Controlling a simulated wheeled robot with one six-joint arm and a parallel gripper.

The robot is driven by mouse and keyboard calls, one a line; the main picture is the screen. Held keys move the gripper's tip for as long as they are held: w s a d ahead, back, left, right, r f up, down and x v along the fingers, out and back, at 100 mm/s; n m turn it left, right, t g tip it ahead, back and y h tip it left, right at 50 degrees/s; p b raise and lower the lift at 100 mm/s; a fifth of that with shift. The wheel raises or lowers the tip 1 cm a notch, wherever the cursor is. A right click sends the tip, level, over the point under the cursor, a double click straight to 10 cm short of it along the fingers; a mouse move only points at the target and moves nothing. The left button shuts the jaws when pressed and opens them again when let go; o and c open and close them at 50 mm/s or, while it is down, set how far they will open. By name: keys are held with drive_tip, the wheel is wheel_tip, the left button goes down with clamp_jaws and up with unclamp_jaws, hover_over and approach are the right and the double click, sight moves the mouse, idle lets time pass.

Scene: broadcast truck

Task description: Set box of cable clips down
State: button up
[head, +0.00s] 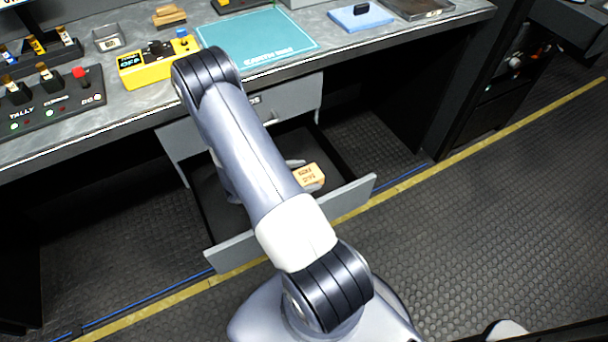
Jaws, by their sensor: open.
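The box of cable clips (310,176) is a small orange-tan carton with dark print. It shows inside the open drawer (355,196), towards the drawer's right side. My gripper (296,164) is down in the drawer, right beside the box. It is open, and only a pale fingertip shows past my arm. My arm hides the rest of the gripper and part of the drawer. I cannot tell whether a finger touches the box or whether the box rests flat on the drawer floor.
The desk above holds a teal mat (258,40), a yellow device (150,65), a tally panel (50,105) and a blue pad (361,17). The drawer's front panel stands out over the dark floor. Open floor lies to the right.

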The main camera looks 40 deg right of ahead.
drive_tip(key=shift+r, duration=0.1)
drive_tip(key=shift+w+a+r, duration=0.1)
drive_tip(key=shift+a+r, duration=0.05)
drive_tip(key=p+v, duration=0.1)
drive_tip(key=v, duration=1)
drive_tip(key=shift+a, duration=0.35)
drive_tip(key=shift+c, duration=0.5)
